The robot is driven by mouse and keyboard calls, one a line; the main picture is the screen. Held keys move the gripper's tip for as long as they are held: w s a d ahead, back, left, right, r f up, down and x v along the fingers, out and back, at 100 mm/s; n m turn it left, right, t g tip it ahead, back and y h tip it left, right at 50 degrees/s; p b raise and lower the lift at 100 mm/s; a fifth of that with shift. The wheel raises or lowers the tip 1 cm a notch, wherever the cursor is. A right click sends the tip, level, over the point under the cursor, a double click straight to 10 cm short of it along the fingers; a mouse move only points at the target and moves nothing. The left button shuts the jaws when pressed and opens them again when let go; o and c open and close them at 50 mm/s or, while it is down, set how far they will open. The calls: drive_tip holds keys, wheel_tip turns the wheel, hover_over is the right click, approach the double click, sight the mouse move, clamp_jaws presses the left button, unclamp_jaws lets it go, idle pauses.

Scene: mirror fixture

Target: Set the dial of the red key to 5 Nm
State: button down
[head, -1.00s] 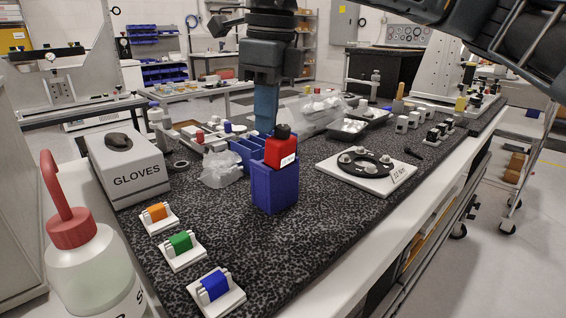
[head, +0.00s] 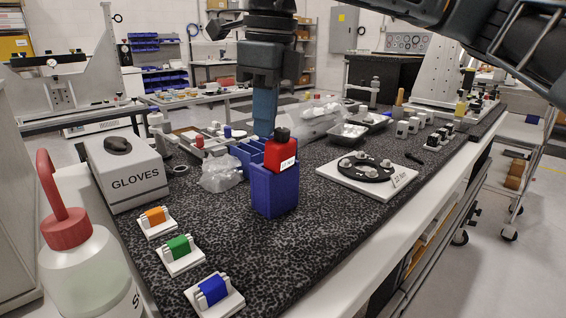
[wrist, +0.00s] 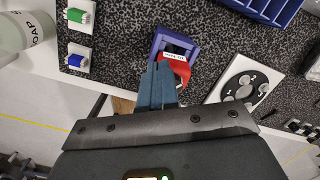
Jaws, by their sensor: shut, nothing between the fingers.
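The red key (head: 281,155) stands upright in a blue holder (head: 274,194) on the speckled bench top. It has a black knob (head: 282,134) on top and a white label (head: 288,164) on its front, too small to read surely. My gripper (head: 264,134) hangs pointing down just behind and left of the red key's top. Its blue-grey fingers are shut together and empty. In the wrist view the fingertips (wrist: 158,68) lie beside the red key (wrist: 178,68) and over part of the blue holder (wrist: 163,42). I cannot tell whether they touch it.
A white plate with a black ring (head: 366,168) lies to the right. A plastic bag (head: 220,172) and blue bins (head: 243,152) sit behind and left. The gloves box (head: 128,172), colored blocks (head: 180,248) and a soap bottle (head: 85,265) stand left.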

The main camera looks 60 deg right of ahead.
drive_tip(key=shift+w+a, duration=0.2)
drive_tip(key=shift+r, duration=0.1)
drive_tip(key=r+p, duration=0.1)
drive_tip(key=r, duration=0.3)
drive_tip(key=r+p, duration=0.1)
drive_tip(key=shift+s+r+p, duration=0.25)
drive_tip(key=shift+r+p, duration=0.1)
drive_tip(key=shift+r, duration=0.05)
